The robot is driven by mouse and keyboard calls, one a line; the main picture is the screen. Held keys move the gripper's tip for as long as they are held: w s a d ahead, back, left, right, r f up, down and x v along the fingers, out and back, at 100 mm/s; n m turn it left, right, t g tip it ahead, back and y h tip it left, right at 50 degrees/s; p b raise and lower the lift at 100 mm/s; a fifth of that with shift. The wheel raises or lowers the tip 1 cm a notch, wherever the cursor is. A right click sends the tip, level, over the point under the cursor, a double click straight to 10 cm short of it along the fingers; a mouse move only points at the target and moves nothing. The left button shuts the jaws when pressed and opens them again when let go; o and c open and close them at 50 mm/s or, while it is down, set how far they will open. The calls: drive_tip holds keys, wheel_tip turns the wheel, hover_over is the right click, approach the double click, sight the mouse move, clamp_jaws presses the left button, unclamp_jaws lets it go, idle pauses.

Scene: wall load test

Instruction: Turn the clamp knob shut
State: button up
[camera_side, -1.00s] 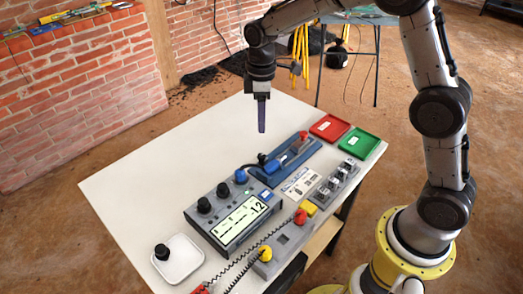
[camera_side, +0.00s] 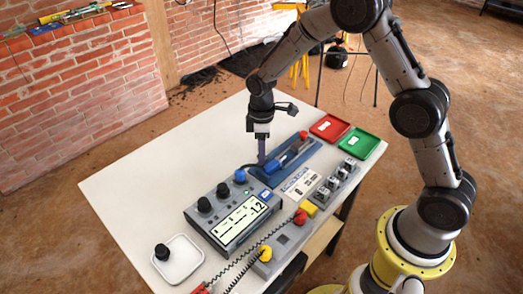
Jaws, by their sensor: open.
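The blue clamp fixture (camera_side: 310,148) lies on the table behind the grey meter box, with a blue cylindrical part (camera_side: 284,160) along it. A red knob (camera_side: 304,134) stands at its far right end. My gripper (camera_side: 261,161) points down at the fixture's near left end, its fingers seen edge-on as one narrow dark bar. The fingers cover the spot of a black knob there, so I cannot tell whether they are around it or touching it. I cannot see which knob is the clamp knob for certain.
The grey meter box (camera_side: 232,219) with black knobs and a lit display stands left of the fixture. A white dish with a black knob (camera_side: 162,252) is at the near left. Red (camera_side: 330,127) and green (camera_side: 358,142) trays lie at right. The table's left part is clear.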

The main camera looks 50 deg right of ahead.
clamp_jaws()
drive_tip(key=shift+m, duration=0.3)
drive_tip(key=m, duration=0.8)
drive_tip(key=shift+r+m, duration=0.1)
drive_tip(key=shift+m, duration=0.3)
drive_tip(key=m, duration=0.4)
drive_tip(key=shift+m, duration=2.2)
